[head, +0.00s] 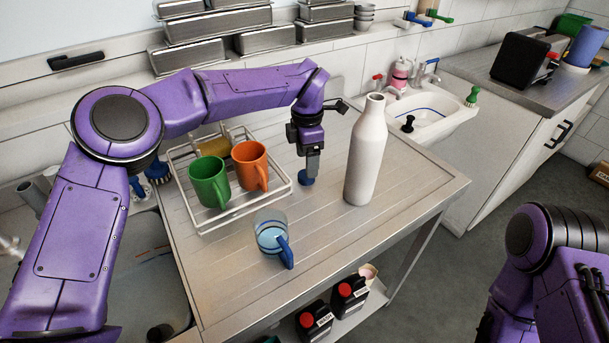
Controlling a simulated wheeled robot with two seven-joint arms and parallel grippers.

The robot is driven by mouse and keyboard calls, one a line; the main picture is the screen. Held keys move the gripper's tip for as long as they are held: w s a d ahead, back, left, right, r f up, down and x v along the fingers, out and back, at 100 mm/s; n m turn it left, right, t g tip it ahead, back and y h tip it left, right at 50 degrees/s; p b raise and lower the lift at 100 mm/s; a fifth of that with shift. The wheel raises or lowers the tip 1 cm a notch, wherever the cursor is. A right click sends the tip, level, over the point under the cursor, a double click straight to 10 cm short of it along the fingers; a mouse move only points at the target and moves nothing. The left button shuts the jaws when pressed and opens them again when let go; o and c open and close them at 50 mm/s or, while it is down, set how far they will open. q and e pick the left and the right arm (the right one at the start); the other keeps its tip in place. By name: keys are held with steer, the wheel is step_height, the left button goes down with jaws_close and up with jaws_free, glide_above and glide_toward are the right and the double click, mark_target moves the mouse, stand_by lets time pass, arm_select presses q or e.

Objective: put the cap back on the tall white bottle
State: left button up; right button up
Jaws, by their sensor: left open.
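The tall white bottle (365,158) stands upright on the steel drainboard, and its narrow neck shows no cap. A small round blue piece (307,181), which looks like the cap, lies on the drainboard to the left of the bottle. My left gripper (311,171) points down right at the blue piece and is open. Its fingers hide part of the piece, and I cannot tell whether they are around it or just above it. My right arm shows only at the lower right corner, with its gripper out of view.
A wire rack (228,212) holds a green mug (209,183) and an orange mug (250,166) on the left. A clear jug with a blue handle (271,234) stands in front. A white sink (428,118) lies beyond the bottle. The drainboard's front right is clear.

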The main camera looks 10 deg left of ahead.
arm_select(q)
steer(key=f, duration=0.3)
steer(key=f+p, duration=0.1)
steer(key=shift+w+f, duration=0.25)
steer(key=shift+f, duration=0.15)
steer(key=shift+s+r, duration=0.1)
steer(key=shift+s, duration=0.1)
steer(key=shift+w, duration=0.1)
steer(key=c, duration=1.1)
